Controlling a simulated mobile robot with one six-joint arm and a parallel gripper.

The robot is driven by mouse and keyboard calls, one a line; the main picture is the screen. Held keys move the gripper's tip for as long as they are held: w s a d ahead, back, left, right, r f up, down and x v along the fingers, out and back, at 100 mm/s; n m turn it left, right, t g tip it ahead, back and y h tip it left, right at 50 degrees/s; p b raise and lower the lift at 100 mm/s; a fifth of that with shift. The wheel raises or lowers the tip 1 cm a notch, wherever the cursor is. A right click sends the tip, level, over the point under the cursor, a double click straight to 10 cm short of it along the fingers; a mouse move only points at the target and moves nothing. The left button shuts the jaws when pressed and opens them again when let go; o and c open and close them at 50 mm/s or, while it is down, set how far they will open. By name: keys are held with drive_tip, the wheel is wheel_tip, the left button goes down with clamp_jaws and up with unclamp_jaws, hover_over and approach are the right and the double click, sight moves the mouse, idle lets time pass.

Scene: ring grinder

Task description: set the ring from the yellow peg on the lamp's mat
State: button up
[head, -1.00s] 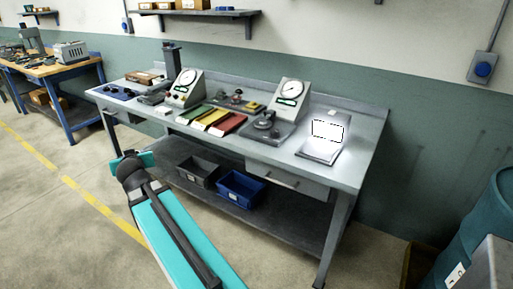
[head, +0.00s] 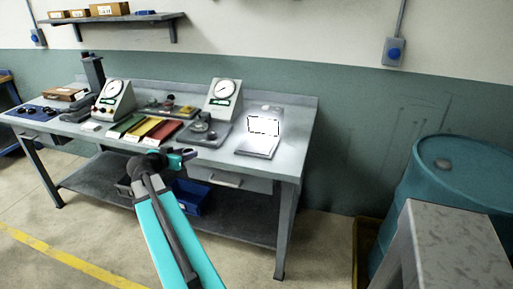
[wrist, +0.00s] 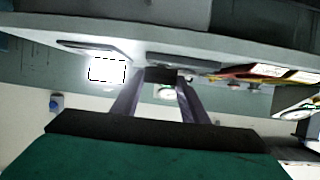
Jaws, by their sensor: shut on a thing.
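My gripper (head: 188,155) is in front of the bench's front edge, left of the lit area in the head view. In the wrist view, which looks upside down, its two fingers (wrist: 160,82) close on a small dark thing (wrist: 161,74). I take it for the ring, but its shape is not clear. A bright white patch with a dashed black outline (head: 263,125), at the lamp's place, glows at the bench's right end. A pale plate (head: 257,146) lies in front of it. The patch also shows in the wrist view (wrist: 107,69). The yellow peg cannot be made out clearly.
The grey bench (head: 291,150) holds green, yellow and red trays (head: 152,130), a gauge on a stand (head: 222,96) and another gauge (head: 115,96). A blue bin (head: 190,197) sits on the lower shelf. A teal drum (head: 455,180) and a grey block (head: 455,235) stand at right.

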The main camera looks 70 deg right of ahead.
drive_tip(key=s+d+m+g, duration=0.2)
drive_tip(key=s+d+g, duration=0.1)
drive_tip(key=s, duration=0.4)
drive_tip(key=s+d+r+m+g+y, duration=0.1)
drive_tip(key=s+d+m+g, duration=0.1)
drive_tip(key=s+d, duration=0.3)
drive_tip(key=s+m, duration=0.1)
drive_tip(key=s, duration=0.2)
drive_tip(key=shift+d+g, duration=0.15)
drive_tip(key=shift+g, duration=0.25)
drive_tip(key=shift+r, duration=0.1)
drive_tip(key=p, duration=0.4)
hover_over(255, 146)
drive_tip(key=a, duration=0.1)
drive_tip(key=shift+w+a+f, duration=0.2)
drive_tip(key=shift+w+f, duration=0.05)
drive_tip(key=shift+f, duration=0.5)
drive_tip(key=shift+s+d+p, duration=0.2)
drive_tip(key=shift+d+p, duration=0.3)
drive_tip(key=shift+d, duration=0.2)
drive_tip(key=shift+a+f+p, duration=0.1)
drive_tip(key=shift+f+p, duration=0.65)
drive_tip(key=shift+f, duration=1.05)
drive_tip(key=shift+f, duration=0.1)
